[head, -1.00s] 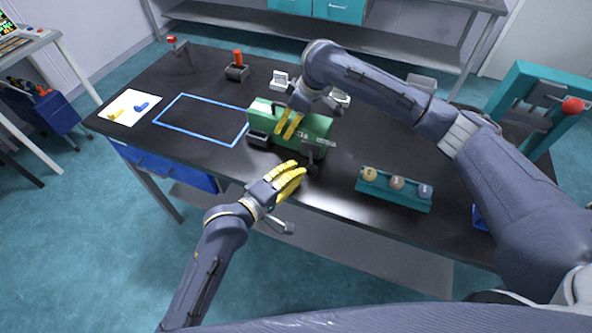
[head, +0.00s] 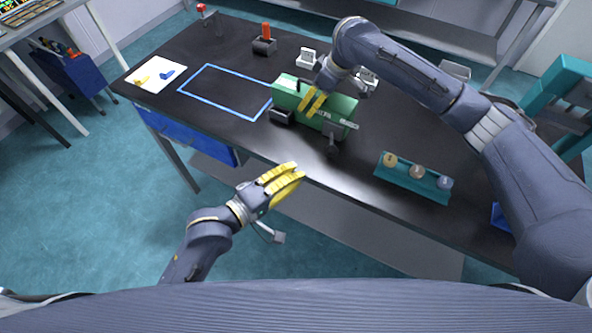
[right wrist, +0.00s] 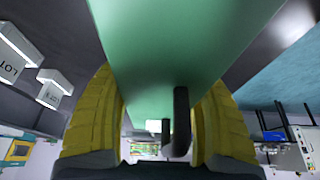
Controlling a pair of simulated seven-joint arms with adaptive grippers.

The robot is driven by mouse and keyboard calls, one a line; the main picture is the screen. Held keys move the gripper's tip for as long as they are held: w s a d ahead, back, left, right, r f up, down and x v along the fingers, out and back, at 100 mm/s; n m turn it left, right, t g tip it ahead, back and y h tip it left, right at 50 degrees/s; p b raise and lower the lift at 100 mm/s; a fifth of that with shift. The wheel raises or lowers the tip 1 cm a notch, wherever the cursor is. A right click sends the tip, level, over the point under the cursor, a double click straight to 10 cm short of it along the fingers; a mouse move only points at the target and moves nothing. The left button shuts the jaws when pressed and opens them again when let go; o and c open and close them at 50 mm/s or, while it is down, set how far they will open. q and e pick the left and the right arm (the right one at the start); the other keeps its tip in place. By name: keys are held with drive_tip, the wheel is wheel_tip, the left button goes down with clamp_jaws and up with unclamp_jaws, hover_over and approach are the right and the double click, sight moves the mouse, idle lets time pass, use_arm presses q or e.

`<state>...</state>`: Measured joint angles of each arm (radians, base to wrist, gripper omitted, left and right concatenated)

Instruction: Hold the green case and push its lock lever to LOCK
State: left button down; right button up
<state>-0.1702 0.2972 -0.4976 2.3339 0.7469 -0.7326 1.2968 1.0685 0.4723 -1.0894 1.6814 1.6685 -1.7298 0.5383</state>
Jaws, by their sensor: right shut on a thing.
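The green case (head: 340,110) stands on the black table near its front edge. My right gripper (head: 311,102) reaches over it from above, shut on it. In the right wrist view the green body (right wrist: 165,50) lies between the yellow fingers, with a dark bar (right wrist: 181,120) beneath it. A dark lever-like part (head: 333,136) shows at the case's front right; its position marks are too small to read. My left gripper (head: 284,180) is in front of the table edge, apart from the case and empty. Its fingers are seen side-on, so their opening is unclear.
A blue outlined rectangle (head: 186,92) lies left of the case. A teal rack (head: 428,187) with round-topped pieces stands to the right. A white sheet (head: 141,84) with yellow and blue shapes lies far left. An orange-topped device (head: 265,41) and small white label blocks stand behind.

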drive_tip(key=o, duration=1.7)
drive_tip(key=shift+c, duration=0.2)
drive_tip(key=shift+r, duration=0.1)
